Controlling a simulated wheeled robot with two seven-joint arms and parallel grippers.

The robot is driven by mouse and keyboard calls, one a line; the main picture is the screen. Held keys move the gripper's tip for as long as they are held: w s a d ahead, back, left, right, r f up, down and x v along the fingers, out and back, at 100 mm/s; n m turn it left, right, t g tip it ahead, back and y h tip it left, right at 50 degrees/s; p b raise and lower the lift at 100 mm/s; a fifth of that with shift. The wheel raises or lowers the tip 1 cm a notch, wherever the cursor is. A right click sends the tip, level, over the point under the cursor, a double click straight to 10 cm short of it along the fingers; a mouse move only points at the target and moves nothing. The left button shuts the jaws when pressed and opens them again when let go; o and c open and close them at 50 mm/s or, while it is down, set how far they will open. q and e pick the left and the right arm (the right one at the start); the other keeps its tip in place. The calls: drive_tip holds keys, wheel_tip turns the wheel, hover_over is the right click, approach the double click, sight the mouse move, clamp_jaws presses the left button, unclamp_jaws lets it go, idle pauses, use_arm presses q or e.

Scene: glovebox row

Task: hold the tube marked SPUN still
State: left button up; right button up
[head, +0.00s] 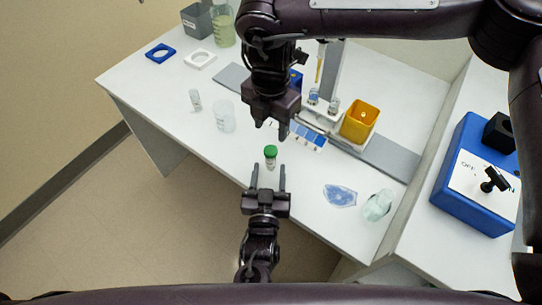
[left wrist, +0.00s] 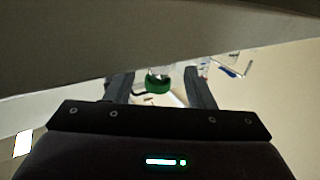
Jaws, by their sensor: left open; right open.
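A small tube with a green cap (head: 270,152) stands upright on the white bench near its front edge; I cannot read its marking. It also shows in the left wrist view (left wrist: 158,82), between and beyond the fingertips. My left gripper (head: 268,170) is open and points at the tube from the front, its fingers just short of it or at its sides; I cannot tell whether they touch. My right gripper (head: 272,122) is open and hangs above the bench behind the tube, apart from it.
A clear beaker (head: 225,117) stands left of the right gripper. The front left bench is clear.

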sight(270, 163)
use_arm(q)
drive_tip(key=shift+w+d, duration=0.2)
drive_tip(key=shift+w, duration=2.1)
clamp_jaws()
